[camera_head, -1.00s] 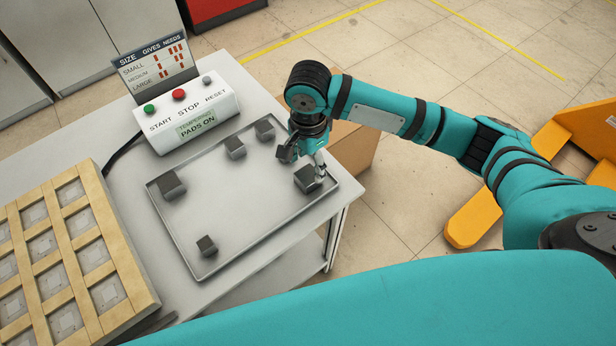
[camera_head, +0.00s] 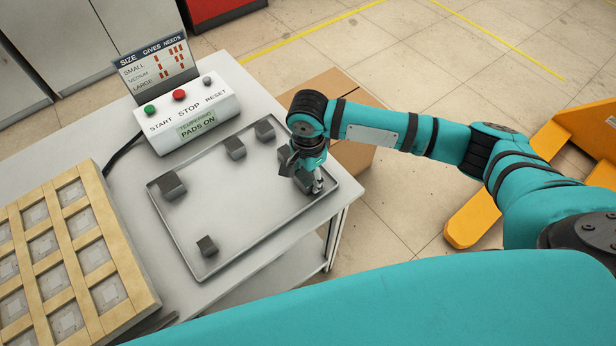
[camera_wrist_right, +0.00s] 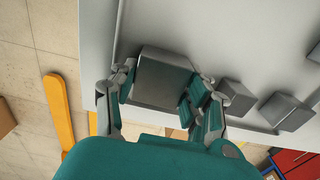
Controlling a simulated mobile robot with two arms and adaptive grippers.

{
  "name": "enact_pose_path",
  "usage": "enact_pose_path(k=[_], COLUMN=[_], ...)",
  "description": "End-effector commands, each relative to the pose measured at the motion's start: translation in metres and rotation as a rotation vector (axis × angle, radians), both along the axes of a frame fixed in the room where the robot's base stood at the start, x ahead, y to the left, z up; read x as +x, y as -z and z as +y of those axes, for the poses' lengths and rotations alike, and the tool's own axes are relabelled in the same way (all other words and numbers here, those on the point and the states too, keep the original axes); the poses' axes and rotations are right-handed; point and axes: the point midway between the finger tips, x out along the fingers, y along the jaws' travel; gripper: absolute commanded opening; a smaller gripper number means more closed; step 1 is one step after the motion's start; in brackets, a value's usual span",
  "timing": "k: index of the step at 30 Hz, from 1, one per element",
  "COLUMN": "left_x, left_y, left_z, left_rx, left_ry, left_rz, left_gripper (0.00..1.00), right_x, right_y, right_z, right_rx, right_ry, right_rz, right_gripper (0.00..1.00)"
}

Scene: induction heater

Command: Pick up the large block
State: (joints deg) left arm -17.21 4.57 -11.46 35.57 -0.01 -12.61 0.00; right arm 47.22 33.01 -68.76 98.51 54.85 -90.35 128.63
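A large dark grey block (camera_wrist_right: 165,72) sits near the right edge of the grey tray (camera_head: 213,262). My right gripper (camera_head: 308,186) is over this block, pointing down, and hides most of it in the head view. In the right wrist view, the fingers of my right gripper (camera_wrist_right: 160,92) are spread, one on each side of the block. I cannot tell whether the fingers touch it. The block appears to rest on the tray. My left gripper is not in view.
Several other dark blocks are on the tray, including one at the left (camera_head: 171,186) and one at the front (camera_head: 207,246). A control box (camera_head: 188,118) stands behind the tray. A wooden grid (camera_head: 75,250) lies at left. The tray's middle is clear.

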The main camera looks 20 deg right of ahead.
Motion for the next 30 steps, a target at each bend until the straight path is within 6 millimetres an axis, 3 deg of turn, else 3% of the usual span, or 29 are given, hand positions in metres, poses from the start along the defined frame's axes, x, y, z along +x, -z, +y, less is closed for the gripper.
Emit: enact_pose_path(k=[1, 8, 20, 30], left_x=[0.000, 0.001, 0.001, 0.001], left_y=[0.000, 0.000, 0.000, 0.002], left_z=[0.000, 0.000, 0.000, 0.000], left_rx=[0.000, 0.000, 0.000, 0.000], left_ry=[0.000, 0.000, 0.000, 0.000], left_rz=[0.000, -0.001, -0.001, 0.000], left_gripper=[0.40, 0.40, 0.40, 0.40], right_x=[0.000, 0.000, 0.001, 0.001], right_y=[0.000, 0.000, -0.004, -0.033], right_z=[0.000, 0.000, 0.001, 0.001], right_rx=[0.000, 0.000, 0.002, 0.004], right_ry=[0.000, 0.000, 0.000, 0.000], right_rz=[0.000, 0.000, -0.002, -0.004], right_gripper=[0.30, 0.00, 0.00, 0.00])
